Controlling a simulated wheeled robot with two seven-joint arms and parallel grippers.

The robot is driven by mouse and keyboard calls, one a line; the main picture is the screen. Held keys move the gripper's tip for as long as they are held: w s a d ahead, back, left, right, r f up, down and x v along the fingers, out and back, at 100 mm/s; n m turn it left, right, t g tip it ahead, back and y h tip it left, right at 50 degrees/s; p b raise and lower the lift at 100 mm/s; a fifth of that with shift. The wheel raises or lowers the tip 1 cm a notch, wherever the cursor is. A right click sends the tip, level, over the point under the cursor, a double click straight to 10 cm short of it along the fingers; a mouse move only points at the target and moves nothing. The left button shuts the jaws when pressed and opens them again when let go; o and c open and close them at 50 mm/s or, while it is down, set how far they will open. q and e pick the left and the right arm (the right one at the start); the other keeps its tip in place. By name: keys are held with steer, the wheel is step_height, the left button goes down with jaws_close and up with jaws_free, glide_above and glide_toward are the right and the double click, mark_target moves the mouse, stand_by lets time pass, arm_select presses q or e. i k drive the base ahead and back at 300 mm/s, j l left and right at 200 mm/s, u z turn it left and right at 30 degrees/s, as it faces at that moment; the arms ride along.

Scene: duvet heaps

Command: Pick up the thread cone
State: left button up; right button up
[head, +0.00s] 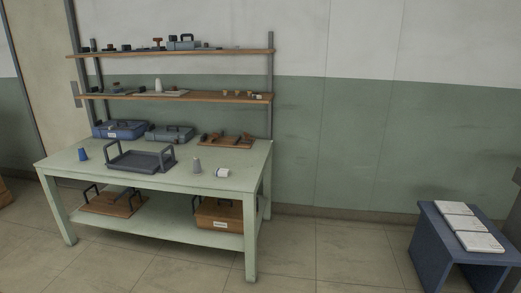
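Several objects could be the thread cone. A small blue cone-like object (83,154) stands upright at the left end of the pale green table (110,179). A grey cone-like object (196,166) stands upright on the table right of the dark tray. A white, roll-like object (222,173) lies next to it on the right. A white cone-like object (158,86) stands on the lower wall shelf (225,97). They are too small to tell which is thread. Neither of my grippers is in view.
A dark tray with raised handles (140,161) sits mid-table. Blue (120,130) and grey (170,134) cases and a wooden rack (226,141) line the back. A wooden box (218,214) is underneath. A blue stand (440,240) is at right. The floor between is clear.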

mark_target(197, 168)
steer(key=i+j+u, duration=0.1)
steer(key=j, duration=0.35)
steer(key=i+j+u, duration=0.1)
steer(key=i+j, duration=0.25)
steer(key=i+j+u, duration=0.1)
steer(key=i+j, duration=0.15)
steer(key=j, duration=0.25)
